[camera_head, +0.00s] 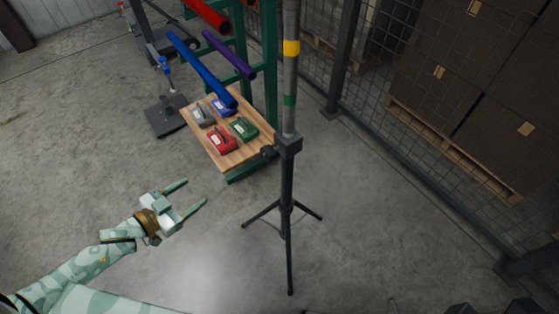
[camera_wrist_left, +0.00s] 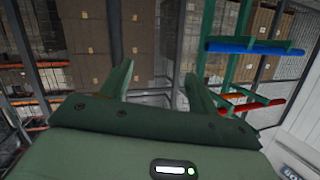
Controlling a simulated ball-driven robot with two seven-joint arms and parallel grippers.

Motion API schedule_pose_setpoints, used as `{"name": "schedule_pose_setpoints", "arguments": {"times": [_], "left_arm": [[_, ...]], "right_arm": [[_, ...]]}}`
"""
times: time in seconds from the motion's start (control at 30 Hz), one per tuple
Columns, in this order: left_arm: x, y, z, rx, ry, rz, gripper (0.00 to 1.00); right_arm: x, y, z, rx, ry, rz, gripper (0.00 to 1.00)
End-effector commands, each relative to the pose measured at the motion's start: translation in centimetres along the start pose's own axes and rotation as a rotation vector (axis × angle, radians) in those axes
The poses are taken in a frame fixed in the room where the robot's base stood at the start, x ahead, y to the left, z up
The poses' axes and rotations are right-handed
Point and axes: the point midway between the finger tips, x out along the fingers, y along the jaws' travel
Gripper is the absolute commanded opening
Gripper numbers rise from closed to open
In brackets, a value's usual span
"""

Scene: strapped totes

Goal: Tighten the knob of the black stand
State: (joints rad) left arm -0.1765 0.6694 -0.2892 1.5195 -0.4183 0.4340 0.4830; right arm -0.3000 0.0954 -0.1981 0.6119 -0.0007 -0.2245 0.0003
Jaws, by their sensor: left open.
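The black stand (camera_head: 287,180) is upright on the concrete floor on a tripod base, right of centre in the head view. A grey pole (camera_head: 291,65) with a yellow and a green band rises from its collar. The small dark knob (camera_head: 268,151) sticks out on the left side of the collar. My left gripper (camera_head: 197,191) is open and empty, left of the stand and lower in the picture than the knob, clear of both. Its two spread fingers also show in the left wrist view (camera_wrist_left: 158,78), where I cannot make out the knob. My right gripper is not in view.
A wooden board (camera_head: 233,158) behind the stand holds red, green, blue and grey strap-like items. Blue (camera_head: 200,68) and purple bars jut from a green rack above it. A mesh fence (camera_head: 430,140) and stacked boxes (camera_head: 500,70) stand at right. The floor around the gripper is clear.

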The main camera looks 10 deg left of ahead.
Motion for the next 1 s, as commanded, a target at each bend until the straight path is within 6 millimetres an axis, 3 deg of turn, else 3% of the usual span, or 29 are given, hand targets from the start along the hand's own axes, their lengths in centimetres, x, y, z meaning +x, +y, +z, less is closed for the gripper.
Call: {"name": "schedule_pose_setpoints", "arguments": {"times": [0.03,0.1,0.17,0.27,0.43,0.8,1.0], "left_arm": [[0.4,1.4,-3.5,-0.041,0.098,0.076,0.61],[0.4,3.2,-7.5,-0.121,0.2,0.163,0.61],[0.2,4.2,-9.3,-0.191,0.254,0.22,0.61],[0.1,4.7,-9.9,-0.272,0.273,0.256,0.61],[2.1,5.0,-10.4,-0.286,0.273,0.255,0.61],[10.8,6.9,-13.0,-0.284,0.273,0.252,0.61],[14.0,7.6,-14.0,-0.286,0.269,0.252,0.61]], "right_arm": [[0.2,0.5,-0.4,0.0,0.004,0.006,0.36],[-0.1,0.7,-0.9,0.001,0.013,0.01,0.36],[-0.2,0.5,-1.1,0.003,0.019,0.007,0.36],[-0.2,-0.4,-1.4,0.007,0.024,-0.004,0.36],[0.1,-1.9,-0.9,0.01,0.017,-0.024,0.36],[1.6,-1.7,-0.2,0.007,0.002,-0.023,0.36],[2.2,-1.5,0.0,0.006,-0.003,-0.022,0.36]]}}
